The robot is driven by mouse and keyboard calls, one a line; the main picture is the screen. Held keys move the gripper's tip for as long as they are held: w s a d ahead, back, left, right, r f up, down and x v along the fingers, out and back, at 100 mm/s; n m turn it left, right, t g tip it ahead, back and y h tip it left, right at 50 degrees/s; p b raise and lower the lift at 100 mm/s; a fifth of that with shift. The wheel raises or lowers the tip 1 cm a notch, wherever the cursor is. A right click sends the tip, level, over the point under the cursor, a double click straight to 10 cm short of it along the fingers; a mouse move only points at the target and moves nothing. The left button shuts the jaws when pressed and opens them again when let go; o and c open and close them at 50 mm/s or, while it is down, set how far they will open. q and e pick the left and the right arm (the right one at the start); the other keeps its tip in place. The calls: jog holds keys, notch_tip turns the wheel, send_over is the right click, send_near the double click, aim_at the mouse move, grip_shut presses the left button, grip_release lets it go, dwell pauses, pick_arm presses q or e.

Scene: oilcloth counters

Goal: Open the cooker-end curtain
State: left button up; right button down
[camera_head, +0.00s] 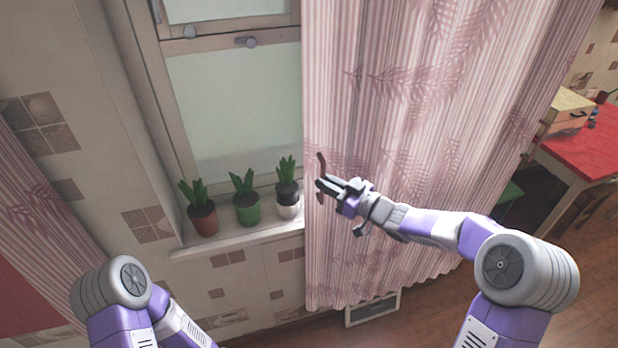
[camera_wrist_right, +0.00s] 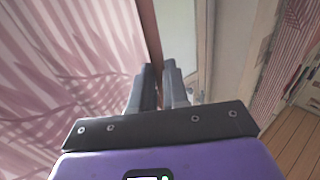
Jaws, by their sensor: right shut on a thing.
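A pink striped curtain with a leaf pattern (camera_head: 420,90) hangs over the right part of the window in the head view. A brown curved handle (camera_head: 321,161) is at its left edge, and shows as a brown strip in the right wrist view (camera_wrist_right: 151,40). My right gripper (camera_head: 320,185) is shut on this handle, its fingers close together around it in the right wrist view (camera_wrist_right: 162,78). A second pink curtain (camera_head: 40,195) hangs at the far left. Neither view names the cooker end. My left gripper is out of view; only its arm shows.
Three potted plants stand on the window sill (camera_head: 240,238): a brown pot (camera_head: 203,220), a green pot (camera_head: 247,210) and a black-and-white pot (camera_head: 288,204) near the curtain edge. A red-topped table (camera_head: 590,150) with a box (camera_head: 566,108) stands at right.

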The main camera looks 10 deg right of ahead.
jog(key=shift+w+d, duration=0.1)
jog(key=shift+d, duration=0.4)
jog(key=c, duration=1.1)
grip_release()
jog(key=v, duration=0.7)
jog(key=shift+d+p, duration=0.1)
jog(key=shift+p, duration=0.2)
